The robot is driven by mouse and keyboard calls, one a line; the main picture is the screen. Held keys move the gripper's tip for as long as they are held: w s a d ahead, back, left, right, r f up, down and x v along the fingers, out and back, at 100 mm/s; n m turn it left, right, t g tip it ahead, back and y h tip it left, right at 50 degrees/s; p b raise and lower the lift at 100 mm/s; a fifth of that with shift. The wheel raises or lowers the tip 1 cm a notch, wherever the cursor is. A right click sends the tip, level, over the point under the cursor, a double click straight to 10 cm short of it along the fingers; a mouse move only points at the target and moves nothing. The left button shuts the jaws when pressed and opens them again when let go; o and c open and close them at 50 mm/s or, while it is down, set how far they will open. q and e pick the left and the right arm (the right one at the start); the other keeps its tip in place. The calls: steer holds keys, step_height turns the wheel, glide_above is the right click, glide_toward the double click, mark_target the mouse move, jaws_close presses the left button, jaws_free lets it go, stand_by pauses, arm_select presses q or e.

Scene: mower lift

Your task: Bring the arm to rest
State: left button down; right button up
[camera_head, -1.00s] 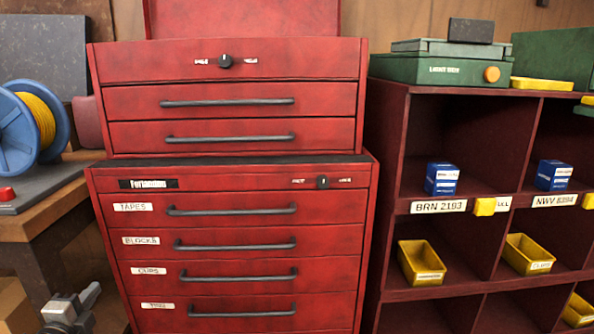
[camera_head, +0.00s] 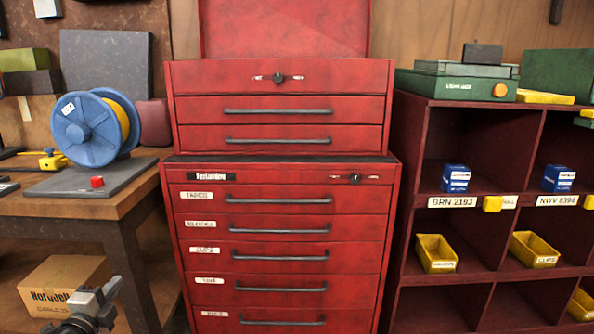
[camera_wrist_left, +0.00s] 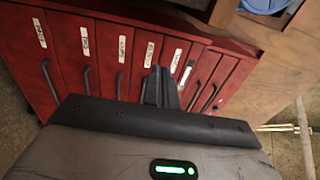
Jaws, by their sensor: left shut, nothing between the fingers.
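My left gripper (camera_head: 100,300) shows at the lower left of the head view, in front of the cardboard box and low before the workbench. It is shut and empty. In the left wrist view its dark fingers (camera_wrist_left: 161,88) are together, pointing toward the red tool chest's drawer fronts (camera_wrist_left: 105,65), with no contact that I can make out. The red tool chest (camera_head: 282,176) stands in the middle of the head view with all visible drawers closed. My right gripper is in neither view.
A wooden workbench (camera_head: 100,207) on the left carries a blue reel (camera_head: 85,130). A cardboard box (camera_head: 65,284) sits below it. On the right a dark red shelf (camera_head: 481,120) holds blue boxes, yellow bins (camera_head: 436,254) and a green case (camera_head: 450,86).

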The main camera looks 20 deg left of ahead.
arm_select(q)
steer(key=s+d+f+n+g+h+p, duration=0.1)
steer(key=d+f+n+g+h+p, duration=0.15)
steer(key=d, duration=0.95)
steer(key=s+d+f+n+g+h+p, duration=0.1)
steer(key=s+d+f+n+h+p, duration=0.2)
steer(key=d, duration=0.9)
steer(key=s+d+r+n+g+h+p, duration=0.1)
steer(key=s+d+n, duration=0.1)
steer(key=d, duration=0.5)
steer(key=s+d+r+n+h+p, duration=0.1)
steer(key=s+d+r+n+h, duration=0.1)
steer(key=d, duration=0.5)
steer(key=s+d+r+n+g+h+p, duration=0.1)
steer(key=s+d+r+n, duration=0.1)
steer(key=d, duration=0.6)
steer(key=shift+s+g+p, duration=0.35)
steer(key=shift+s+p, duration=0.05)
steer(key=shift+s, duration=0.35)
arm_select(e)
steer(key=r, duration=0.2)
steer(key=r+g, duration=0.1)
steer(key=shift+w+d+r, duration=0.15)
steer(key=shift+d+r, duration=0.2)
arm_select(q)
steer(key=shift+a+r+h, duration=0.1)
steer(key=shift+h, duration=0.15)
